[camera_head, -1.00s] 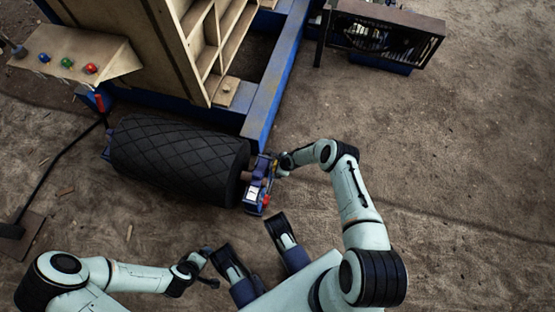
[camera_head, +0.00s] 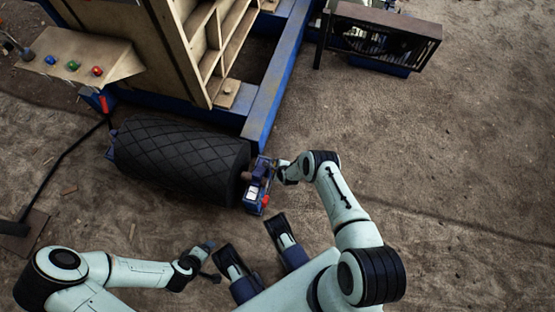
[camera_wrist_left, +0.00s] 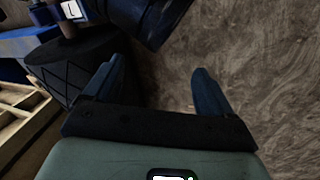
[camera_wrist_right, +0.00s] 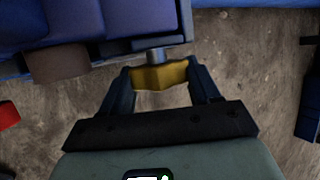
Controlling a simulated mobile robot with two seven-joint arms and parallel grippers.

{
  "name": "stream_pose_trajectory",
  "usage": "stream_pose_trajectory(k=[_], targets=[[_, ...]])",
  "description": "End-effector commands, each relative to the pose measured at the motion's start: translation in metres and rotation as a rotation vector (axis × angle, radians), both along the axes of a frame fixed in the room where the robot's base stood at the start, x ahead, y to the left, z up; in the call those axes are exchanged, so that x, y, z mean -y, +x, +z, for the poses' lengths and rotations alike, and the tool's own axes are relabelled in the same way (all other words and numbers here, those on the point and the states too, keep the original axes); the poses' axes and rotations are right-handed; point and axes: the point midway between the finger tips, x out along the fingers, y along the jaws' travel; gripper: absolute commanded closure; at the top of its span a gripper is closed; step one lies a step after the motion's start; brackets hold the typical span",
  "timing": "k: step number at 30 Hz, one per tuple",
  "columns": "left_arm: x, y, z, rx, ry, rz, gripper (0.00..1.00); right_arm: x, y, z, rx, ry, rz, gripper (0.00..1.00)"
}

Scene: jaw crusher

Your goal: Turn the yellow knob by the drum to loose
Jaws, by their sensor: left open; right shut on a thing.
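The black drum (camera_head: 180,160) with a diamond pattern lies at the left of the head view. At its right end is a blue unit (camera_head: 257,188) with a white label and a red part. The yellow knob (camera_wrist_right: 160,76) sits on a short metal shaft in the right wrist view. My right gripper (camera_wrist_right: 162,80) is shut on the knob, one finger on each side. In the head view my right gripper (camera_head: 279,172) is at the blue unit's right side and hides the knob. My left gripper (camera_head: 209,258) is open and empty below the drum; it also shows in the left wrist view (camera_wrist_left: 157,85).
A control panel (camera_head: 80,60) with coloured buttons stands at the upper left. A blue frame (camera_head: 272,85) and tan crusher body (camera_head: 165,45) rise behind the drum. A dark guarded unit (camera_head: 385,40) is at the upper right. The dirt floor (camera_head: 460,170) at right is clear.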

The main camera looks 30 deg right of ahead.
Motion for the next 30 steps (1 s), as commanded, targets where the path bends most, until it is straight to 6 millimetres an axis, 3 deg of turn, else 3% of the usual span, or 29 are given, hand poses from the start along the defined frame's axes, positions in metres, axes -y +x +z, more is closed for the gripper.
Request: stream_pose_trajectory(k=[12,30], targets=[[-0.006,0.010,-0.009,0.025,0.013,0.011,0.16,0.000,-0.001,-0.003,0.156,-0.173,-0.004,0.69],[-0.007,0.013,-0.010,0.033,0.018,0.014,0.16,0.001,0.001,-0.002,0.192,-0.211,-0.003,0.69]])
